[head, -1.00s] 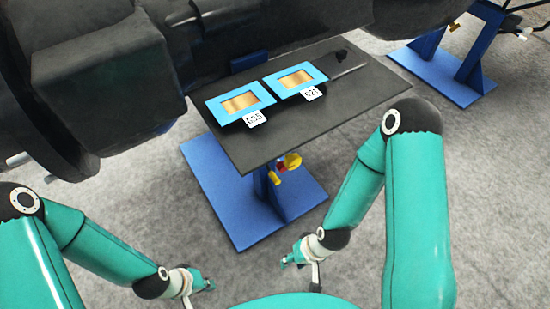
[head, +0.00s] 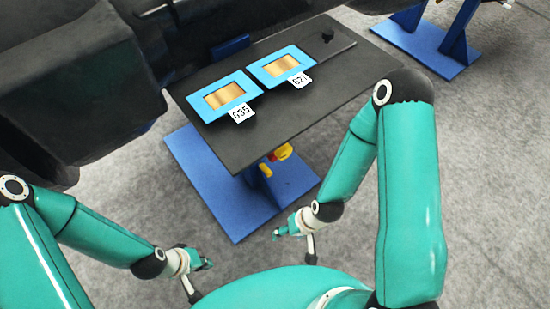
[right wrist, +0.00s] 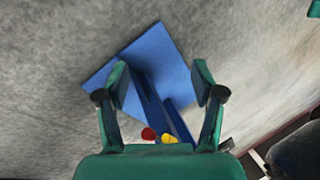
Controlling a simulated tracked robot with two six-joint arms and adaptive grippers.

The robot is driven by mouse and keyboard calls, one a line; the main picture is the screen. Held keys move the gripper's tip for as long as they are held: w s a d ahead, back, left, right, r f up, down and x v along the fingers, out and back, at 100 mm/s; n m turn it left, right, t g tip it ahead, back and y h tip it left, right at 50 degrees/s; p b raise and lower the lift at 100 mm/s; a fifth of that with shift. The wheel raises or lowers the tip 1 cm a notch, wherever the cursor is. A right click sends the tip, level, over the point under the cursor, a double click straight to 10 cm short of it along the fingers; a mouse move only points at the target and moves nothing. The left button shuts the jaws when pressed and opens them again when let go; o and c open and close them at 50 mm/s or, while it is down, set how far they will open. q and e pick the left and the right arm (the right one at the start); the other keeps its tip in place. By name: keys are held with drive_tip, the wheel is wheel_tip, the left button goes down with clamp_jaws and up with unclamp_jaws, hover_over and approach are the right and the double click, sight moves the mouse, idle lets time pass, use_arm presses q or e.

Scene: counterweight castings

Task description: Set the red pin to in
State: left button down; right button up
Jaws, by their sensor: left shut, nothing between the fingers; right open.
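The red pin (head: 271,157) shows as a small red spot under the front edge of the dark table, beside a yellow part (head: 284,152). In the right wrist view the red pin (right wrist: 149,134) is near the bottom centre, left of the yellow part (right wrist: 169,139). How far in or out it sits, I cannot tell. My right gripper (head: 277,234) is open and empty, low in front of the blue stand; its spread fingers (right wrist: 158,85) frame the stand in the right wrist view. My left gripper (head: 207,264) is shut and empty, further left, away from the pin.
The dark table (head: 330,90) overhangs the pin and carries two blue-framed plates (head: 250,82) with tags. The blue stand's base (head: 215,195) lies on grey floor. Dark castings (head: 75,90) fill the upper left. Another blue stand (head: 425,40) is at upper right. Floor at right is clear.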

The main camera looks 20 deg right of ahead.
drive_tip(key=w+d+f+n+t+b, duration=0.1)
drive_tip(key=w+d+f+t+b, duration=0.15)
drive_tip(key=w+f+b, duration=0.5)
drive_tip(key=n+t+y+b, duration=0.2)
drive_tip(key=n+t+b, duration=0.3)
drive_tip(key=t+b, duration=1.35)
approach(275, 159)
drive_tip(key=w+r+g+b, duration=0.1)
drive_tip(key=w+b, duration=0.1)
drive_tip(key=w, duration=0.1)
drive_tip(key=w+a+r+g+b, duration=0.1)
drive_tip(key=w+g+b, duration=0.1)
drive_tip(key=w+b, duration=0.1)
drive_tip(key=w+a+r+g+b, duration=0.1)
drive_tip(key=w+g+b, duration=0.1)
drive_tip(key=w+b, duration=0.1)
drive_tip(key=shift+w+a+r, duration=0.25)
drive_tip(key=shift+w+r, duration=0.05)
drive_tip(key=shift+r, duration=0.05)
drive_tip(key=shift+c, duration=0.4)
clamp_jaws()
